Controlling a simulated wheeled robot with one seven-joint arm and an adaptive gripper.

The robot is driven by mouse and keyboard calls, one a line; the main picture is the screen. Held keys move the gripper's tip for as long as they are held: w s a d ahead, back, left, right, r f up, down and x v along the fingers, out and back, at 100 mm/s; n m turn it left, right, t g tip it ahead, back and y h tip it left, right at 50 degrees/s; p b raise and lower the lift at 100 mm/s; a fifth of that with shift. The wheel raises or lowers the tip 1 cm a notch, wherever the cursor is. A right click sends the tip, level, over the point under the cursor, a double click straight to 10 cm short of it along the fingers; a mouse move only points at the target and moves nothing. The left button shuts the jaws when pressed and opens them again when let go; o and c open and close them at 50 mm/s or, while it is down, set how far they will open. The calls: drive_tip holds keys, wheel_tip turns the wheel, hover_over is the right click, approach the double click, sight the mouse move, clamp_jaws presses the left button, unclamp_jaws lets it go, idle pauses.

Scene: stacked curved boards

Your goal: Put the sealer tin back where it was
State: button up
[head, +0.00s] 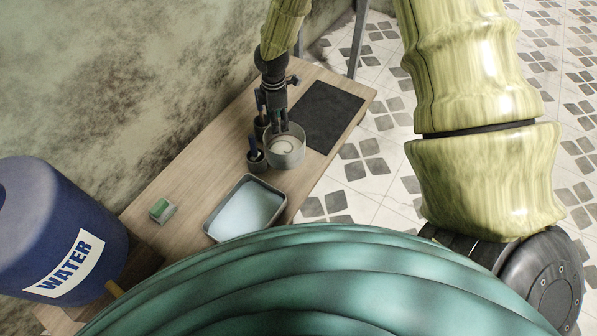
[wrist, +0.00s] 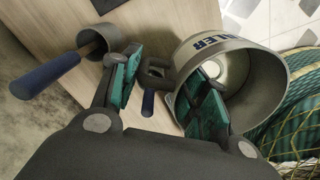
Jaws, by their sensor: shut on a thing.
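The sealer tin (head: 286,150) is a round grey open tin, light inside, near the right edge of the wooden table in the head view. In the wrist view the tin (wrist: 232,48) shows dark letters ending in "LER" on its side. My gripper (head: 281,127) is at the tin's far rim, and shut on the tin. In the wrist view my gripper (wrist: 163,92) has one green-padded finger over the tin's mouth and the other outside it. The exact contact is partly hidden. I cannot tell whether the tin's base touches the table.
A small grey cup with a blue-handled tool (head: 256,160) stands close left of the tin, another cup (head: 262,128) behind. A dark mat (head: 325,115) lies bare at the far right. A tray (head: 245,208), a green-topped block (head: 162,210) and a blue water barrel (head: 60,235) are nearer.

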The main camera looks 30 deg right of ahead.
drive_tip(key=f+n+b, duration=0.1)
drive_tip(key=f, duration=0.3)
drive_tip(key=d+f+n+b, duration=0.1)
drive_tip(key=f+b, duration=0.1)
drive_tip(key=f, duration=0.3)
drive_tip(key=d+f+n+b, duration=0.1)
drive_tip(key=f+b, duration=0.1)
drive_tip(key=f, duration=0.3)
drive_tip(key=shift+w+d+f+n, duration=0.1)
drive_tip(key=shift+w+f+n, duration=0.05)
drive_tip(key=shift+n, duration=0.15)
drive_tip(key=o, duration=1.4)
wheel_tip(320, 180, up, 12)
drive_tip(key=p, duration=0.5)
